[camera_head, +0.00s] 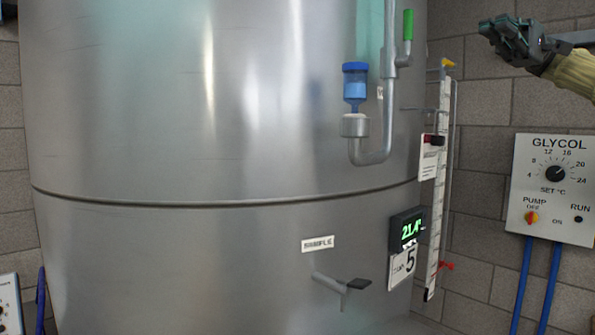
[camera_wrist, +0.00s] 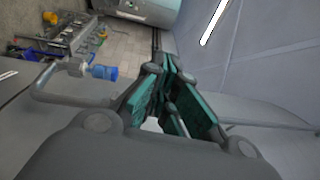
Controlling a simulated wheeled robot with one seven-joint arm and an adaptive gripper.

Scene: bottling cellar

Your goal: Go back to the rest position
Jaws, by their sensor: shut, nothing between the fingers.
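My gripper (camera_head: 503,38) is at the upper right in the head view, raised in front of the block wall and apart from everything around it. It also shows in the wrist view (camera_wrist: 172,85), with its teal-padded fingers shut and nothing between them. A large steel tank (camera_head: 215,120) fills the left and middle of the head view. On its side are a blue-capped airlock (camera_head: 355,88) on a bent pipe and a sample tap (camera_head: 342,284) with a dark lever.
A glycol control box (camera_head: 555,190) with two blue pipes (camera_head: 537,285) hangs on the wall below my gripper. A sight gauge (camera_head: 440,170) and a green display (camera_head: 408,231) are at the tank's right edge. Wall space between gauge and box is clear.

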